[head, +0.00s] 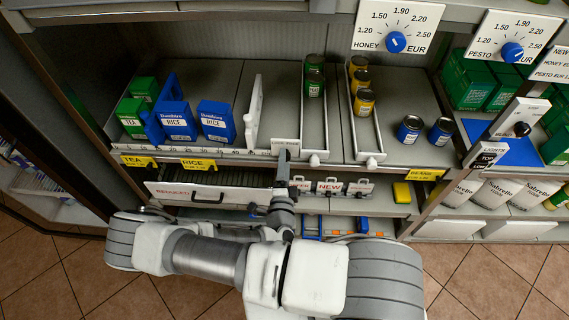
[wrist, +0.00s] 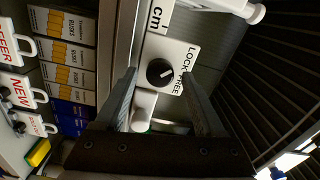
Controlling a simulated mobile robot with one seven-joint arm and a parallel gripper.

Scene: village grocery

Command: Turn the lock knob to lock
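The lock knob (wrist: 160,73) is a round black knob with a white mark, on a white plate marked LOCK and FREE (wrist: 178,58) in the wrist view. Its mark seems to point toward the lettered side; I cannot tell which word. My gripper (wrist: 159,78) is open, its two dark fingers apart with the knob between them in the picture. I cannot tell whether they touch it. In the head view, my gripper (head: 284,160) is at the shelf's front edge, just below the white plate (head: 286,145), and the knob is hidden there.
White-fronted lanes with cans (head: 364,103) are to the right. Hanging tags (head: 330,186) and a lower shelf lie close to my gripper.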

